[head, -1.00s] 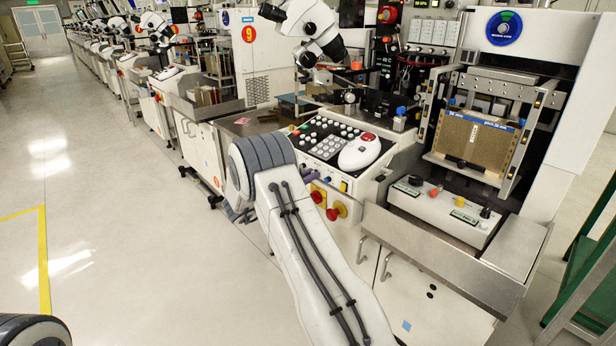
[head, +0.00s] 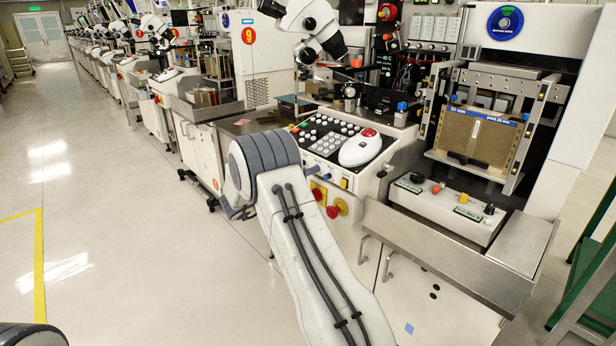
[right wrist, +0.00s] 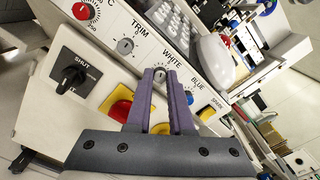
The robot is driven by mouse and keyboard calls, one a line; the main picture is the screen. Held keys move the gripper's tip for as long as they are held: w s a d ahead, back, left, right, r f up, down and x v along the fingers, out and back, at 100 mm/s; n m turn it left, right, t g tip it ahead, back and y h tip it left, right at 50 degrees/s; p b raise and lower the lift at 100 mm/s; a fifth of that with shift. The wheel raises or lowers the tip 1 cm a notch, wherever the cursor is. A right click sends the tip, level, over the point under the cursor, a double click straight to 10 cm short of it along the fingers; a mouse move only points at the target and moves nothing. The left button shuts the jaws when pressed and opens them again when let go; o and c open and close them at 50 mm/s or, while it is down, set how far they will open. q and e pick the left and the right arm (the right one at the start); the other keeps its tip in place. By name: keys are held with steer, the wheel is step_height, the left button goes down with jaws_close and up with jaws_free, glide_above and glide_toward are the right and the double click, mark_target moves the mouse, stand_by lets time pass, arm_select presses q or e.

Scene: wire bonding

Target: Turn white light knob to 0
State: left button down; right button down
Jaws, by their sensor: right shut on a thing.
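The white light knob (right wrist: 160,76) is on the slanted white panel in the right wrist view, just below the printed word WHITE. My left gripper is not in view; only a dark part of my left arm shows at the bottom left corner.
A black SHUT switch (right wrist: 75,75) and a red emergency button (right wrist: 121,111) sit nearby. In the head view, a keypad console (head: 325,135) is above, and clear floor lies left.

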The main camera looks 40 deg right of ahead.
steer(key=shift+a+n+p, duration=0.1)
steer(key=shift+n+p, duration=3.95)
steer(key=shift+n, duration=6.35)
steer(key=c, duration=0.8)
jaws_free()
steer(key=a, duration=1)
steer(key=shift+s+a, duration=0.2)
steer(key=shift+s, duration=0.2)
